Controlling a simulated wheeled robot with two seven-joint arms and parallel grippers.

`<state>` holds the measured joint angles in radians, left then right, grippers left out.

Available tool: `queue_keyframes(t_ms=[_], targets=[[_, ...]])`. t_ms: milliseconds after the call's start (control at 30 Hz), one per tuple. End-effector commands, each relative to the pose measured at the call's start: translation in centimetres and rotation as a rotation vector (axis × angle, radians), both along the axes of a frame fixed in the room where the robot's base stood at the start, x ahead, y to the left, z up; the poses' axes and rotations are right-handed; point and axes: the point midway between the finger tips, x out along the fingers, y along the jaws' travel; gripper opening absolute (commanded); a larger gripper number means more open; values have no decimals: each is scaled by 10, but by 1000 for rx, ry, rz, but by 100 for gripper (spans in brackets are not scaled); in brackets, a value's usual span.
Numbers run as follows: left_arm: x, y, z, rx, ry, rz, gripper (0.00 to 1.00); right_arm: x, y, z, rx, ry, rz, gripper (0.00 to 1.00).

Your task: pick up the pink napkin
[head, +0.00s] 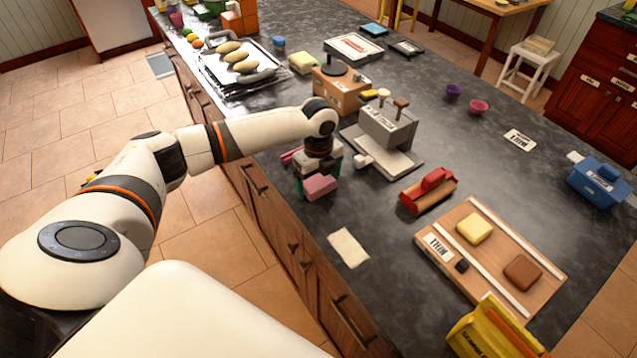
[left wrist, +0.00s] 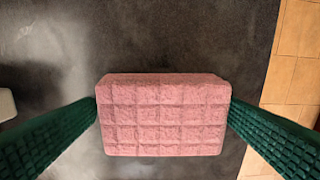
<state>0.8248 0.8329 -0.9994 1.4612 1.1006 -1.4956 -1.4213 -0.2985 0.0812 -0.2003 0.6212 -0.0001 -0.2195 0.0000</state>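The pink napkin (head: 320,187) is a thick block with a grid-like quilted surface. It is at the dark counter, near its front edge, and fills the middle of the left wrist view (left wrist: 163,115). My left gripper (head: 318,172) is over it, pointing down. Its green finger pads meet the napkin's left and right sides with no visible gap. I cannot tell whether the napkin touches the counter. My right gripper is not in view.
A grey-topped machine (head: 388,130) stands close to the right of my left gripper. A red object (head: 428,190) and a pale cloth (head: 348,247) lie nearer. A wooden board (head: 490,250) holds two blocks. The counter's front edge is just left of the napkin.

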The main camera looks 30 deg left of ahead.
Motion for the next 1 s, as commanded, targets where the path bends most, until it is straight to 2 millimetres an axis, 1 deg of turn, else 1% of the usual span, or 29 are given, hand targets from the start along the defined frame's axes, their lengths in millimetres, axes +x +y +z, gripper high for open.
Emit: queue_keyframes(t_ms=[33,200,433,567,667,900,1000], targets=[[0,0,0,0,0,0,84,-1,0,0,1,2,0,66],[0,0,0,0,0,0,56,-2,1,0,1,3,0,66],[0,0,1,0,0,1,55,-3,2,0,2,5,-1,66],[1,0,11,-1,-2,1,55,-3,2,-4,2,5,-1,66],[1,1,28,-1,-5,1,55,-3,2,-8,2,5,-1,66],[1,0,76,0,-4,1,55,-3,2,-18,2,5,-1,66],[1,0,90,-1,-2,1,55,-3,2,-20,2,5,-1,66]])
